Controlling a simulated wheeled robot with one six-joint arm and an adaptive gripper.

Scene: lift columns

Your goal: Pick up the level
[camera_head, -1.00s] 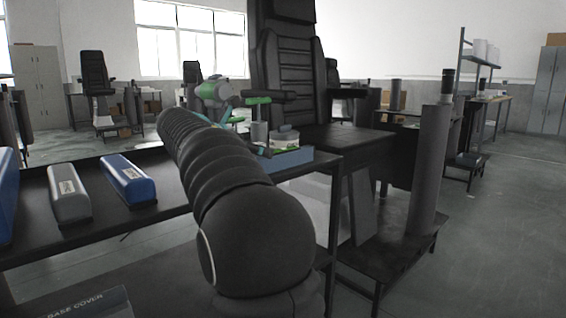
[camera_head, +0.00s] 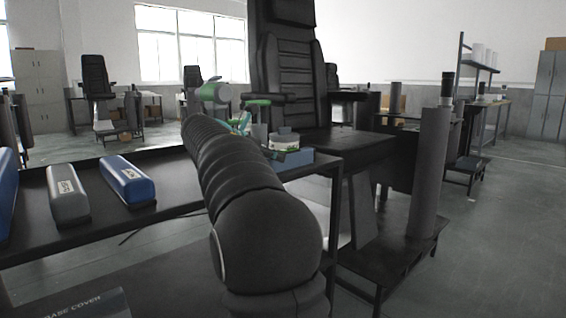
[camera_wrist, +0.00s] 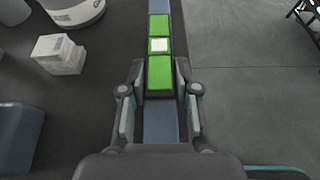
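The level appears in the wrist view as a long blue-grey bar (camera_wrist: 160,124) with green patches and a white square on top. It runs up the picture between the two fingers of my gripper (camera_wrist: 160,88). The fingers stand apart on either side of it, with narrow gaps visible. I cannot tell their height relative to it. In the head view, a blue block (camera_head: 293,159) at the table's right end seems to be the same bar. My gripper is mostly hidden there behind my dark arm.
A white round container (camera_wrist: 75,10), a small white box (camera_wrist: 58,53) and a dark blue-grey block (camera_wrist: 20,135) lie left of the bar. Blue and grey cases (camera_head: 127,181) (camera_head: 68,195) sit on the black table (camera_head: 170,180). A black chair and grey column (camera_head: 430,165) stand right.

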